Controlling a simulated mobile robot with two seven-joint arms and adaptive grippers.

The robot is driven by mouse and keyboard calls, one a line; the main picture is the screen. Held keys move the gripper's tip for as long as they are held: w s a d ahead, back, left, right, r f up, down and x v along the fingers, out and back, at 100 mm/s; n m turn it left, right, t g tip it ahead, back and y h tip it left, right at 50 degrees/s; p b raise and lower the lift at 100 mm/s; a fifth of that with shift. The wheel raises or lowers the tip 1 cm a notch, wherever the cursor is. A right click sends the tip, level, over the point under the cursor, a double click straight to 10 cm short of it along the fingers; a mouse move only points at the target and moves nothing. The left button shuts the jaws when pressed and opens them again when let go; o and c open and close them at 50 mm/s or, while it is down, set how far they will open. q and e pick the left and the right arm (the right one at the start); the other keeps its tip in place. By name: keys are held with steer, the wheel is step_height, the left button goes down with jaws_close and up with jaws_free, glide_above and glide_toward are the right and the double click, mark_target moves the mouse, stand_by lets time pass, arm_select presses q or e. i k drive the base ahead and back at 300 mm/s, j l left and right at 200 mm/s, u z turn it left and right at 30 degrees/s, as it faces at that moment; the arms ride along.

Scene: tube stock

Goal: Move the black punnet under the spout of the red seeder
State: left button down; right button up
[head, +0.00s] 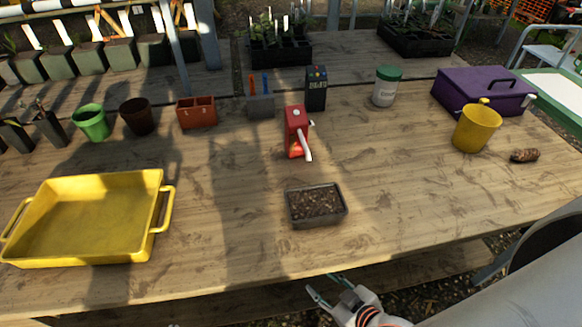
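The black punnet (318,221) is a shallow dark tray filled with brown soil. It sits flat on the wooden table, in front of the red seeder and apart from it. The red seeder (295,122) stands upright near the middle of the table. Its white spout (307,147) points down toward the front, with bare table beneath its tip. My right gripper (328,289) is at the bottom of the head view, beyond the table's front edge and below the punnet in the picture. Its fingers are apart with nothing between them. My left gripper is not in view.
A yellow tray (152,244) lies at the left of the table (240,240). Behind stand a green pot (92,124), a brown pot (137,117) and a terracotta box (196,115). A yellow pot (476,130) and purple box (467,92) are at right. Table around the punnet is clear.

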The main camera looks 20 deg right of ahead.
mark_target(318, 206)
steer(key=z, duration=0.8)
